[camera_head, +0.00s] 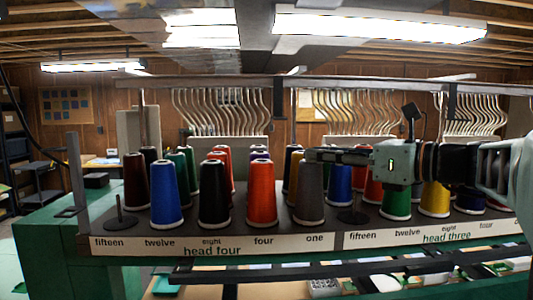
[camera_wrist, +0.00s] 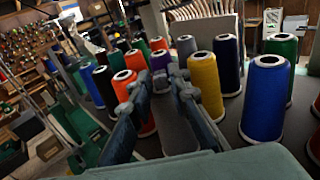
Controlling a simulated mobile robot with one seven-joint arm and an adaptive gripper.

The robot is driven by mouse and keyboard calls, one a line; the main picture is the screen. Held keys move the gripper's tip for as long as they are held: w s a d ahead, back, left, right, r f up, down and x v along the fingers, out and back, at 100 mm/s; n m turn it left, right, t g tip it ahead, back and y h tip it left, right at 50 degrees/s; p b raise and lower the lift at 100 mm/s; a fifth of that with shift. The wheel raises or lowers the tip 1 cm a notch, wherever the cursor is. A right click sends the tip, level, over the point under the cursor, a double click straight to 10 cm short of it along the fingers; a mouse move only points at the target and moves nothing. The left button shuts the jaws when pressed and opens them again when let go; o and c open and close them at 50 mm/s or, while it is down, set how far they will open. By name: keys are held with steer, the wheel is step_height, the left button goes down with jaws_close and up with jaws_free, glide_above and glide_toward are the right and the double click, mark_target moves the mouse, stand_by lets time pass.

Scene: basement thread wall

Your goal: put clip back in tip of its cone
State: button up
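Several coloured thread cones stand upright on a dark rack shelf. A grey cone (camera_head: 309,196) stands above the label "one" of head four; in the wrist view the grey cone (camera_wrist: 176,128) shows between my fingers. My gripper (camera_head: 312,155) reaches in from the right, its fingertips level with the grey cone's top. In the wrist view my gripper (camera_wrist: 155,88) has its two fingers apart. I cannot tell whether they touch the cone. I cannot make out a clip; it is hidden or too small to tell.
An orange cone (camera_head: 261,194) stands left of the grey one, a blue cone (camera_head: 339,185) behind right. Bare pegs stand at the left end (camera_head: 120,217) and right of the grey cone (camera_head: 353,212). White curved tubes (camera_head: 220,111) hang behind. A rail (camera_head: 300,82) runs overhead.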

steer(key=shift+o, duration=1.3)
steer(key=shift+d, duration=0.1)
